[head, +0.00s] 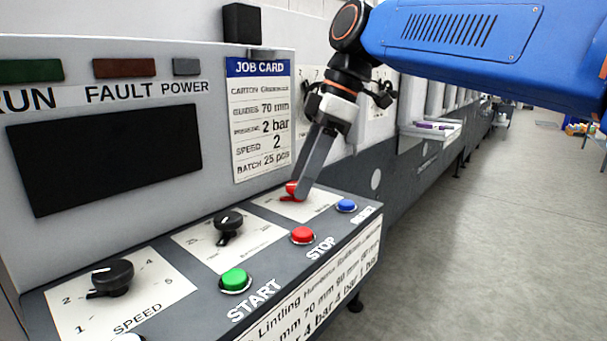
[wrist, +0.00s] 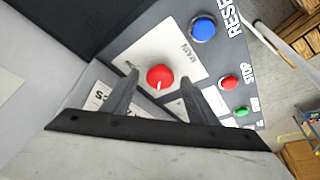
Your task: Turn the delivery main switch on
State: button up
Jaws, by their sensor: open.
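The main switch is a red rotary knob (head: 291,189) on a white plate labelled MAIN, at the far right part of the sloped control panel (head: 262,262). In the wrist view the red knob (wrist: 160,77) shows a white pointer mark toward the lower edge of the picture. My gripper (head: 303,197) is over the knob and hides part of it in the head view. In the wrist view my gripper (wrist: 158,98) is open, with one finger on each side of the knob and a gap to each. I cannot tell whether the fingertips reach down to knob height.
A blue RESET button (head: 347,205), a red STOP button (head: 302,236) and a green START button (head: 234,280) line the panel's front. Two black knobs, one the SPEED knob (head: 112,277), stand left. A job card (head: 260,120) hangs behind. The floor at right is clear.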

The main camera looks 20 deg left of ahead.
jog(key=shift+f, duration=0.1)
jog(key=c, duration=1)
jog(key=shift+s+m, duration=0.1)
jog(key=shift+m, duration=0.4)
jog(key=m, duration=0.1)
jog(key=m+t, duration=0.1)
jog(key=m, duration=0.1)
jog(key=shift+s+m+t, duration=0.25)
jog(key=shift+m+t, duration=0.15)
jog(key=m+t, duration=0.1)
jog(key=m, duration=0.3)
jog(key=shift+s+m+t, duration=0.15)
jog(key=shift+m+t, duration=0.15)
jog(key=shift+t, duration=0.1)
jog(key=m, duration=0.2)
jog(key=m+t+h, duration=0.1)
jog(key=m, duration=0.1)
jog(key=shift+s+a+t, duration=0.15)
jog(key=shift+a+t, duration=0.05)
jog(key=shift+t, duration=0.1)
jog(key=m+h, duration=0.1)
jog(key=m, duration=0.3)
jog(key=shift+a+t, duration=0.1)
jog(key=shift+t, duration=0.3)
jog(key=shift+m+h, duration=0.3)
jog(key=shift+m, duration=0.1)
